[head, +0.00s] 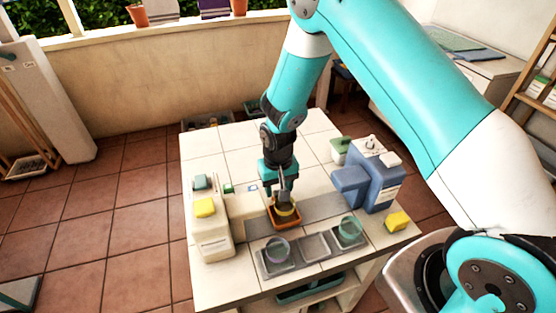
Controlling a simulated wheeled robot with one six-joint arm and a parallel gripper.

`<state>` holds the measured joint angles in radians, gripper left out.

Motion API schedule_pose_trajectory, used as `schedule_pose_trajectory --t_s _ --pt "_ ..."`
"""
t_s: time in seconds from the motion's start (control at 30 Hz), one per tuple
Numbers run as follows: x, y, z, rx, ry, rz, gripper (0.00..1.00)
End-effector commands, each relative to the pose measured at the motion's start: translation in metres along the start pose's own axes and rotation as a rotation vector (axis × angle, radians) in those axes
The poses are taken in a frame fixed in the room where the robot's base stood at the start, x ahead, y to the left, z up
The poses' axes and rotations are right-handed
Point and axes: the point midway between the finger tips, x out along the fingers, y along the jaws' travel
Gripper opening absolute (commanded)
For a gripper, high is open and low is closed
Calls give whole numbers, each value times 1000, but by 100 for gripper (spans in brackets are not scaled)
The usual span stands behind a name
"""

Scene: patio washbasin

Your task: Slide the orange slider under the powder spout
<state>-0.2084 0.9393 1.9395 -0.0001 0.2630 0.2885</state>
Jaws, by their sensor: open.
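The orange slider (271,222) is a small tray on a grey strip (318,207) in the middle of the tiled table, with a yellow round item (288,212) in it. My gripper (284,201) points down, open, right over the slider; I cannot tell whether its fingers touch anything. A blue dispenser (378,182) stands to the right, with a blue part (349,181) jutting left. A cream dispenser (212,236) stands to the left, with a cream part (243,206) reaching toward the slider. Which one has the powder spout is not clear. The slider lies between them, nearer the cream part.
A grey tray (312,246) in front holds a purple cup (277,250) and a green cup (350,230), its middle compartment empty. A yellow block (397,221) lies at the right edge. A green-lidded container (340,147) stands behind the blue dispenser. The table's back is mostly clear.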

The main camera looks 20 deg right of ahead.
Motion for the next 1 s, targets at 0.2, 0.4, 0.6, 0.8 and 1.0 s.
schedule_pose_trajectory --t_s 0.2,0.4,0.6,0.8,1.0 --pt "-55 -1 -2 0 8 -2 49" --pt "-105 0 -1 0 7 -2 49" --pt "-138 0 -1 0 4 -1 49" --pt "-150 0 0 0 0 0 49" --pt "-151 0 0 0 0 0 49"
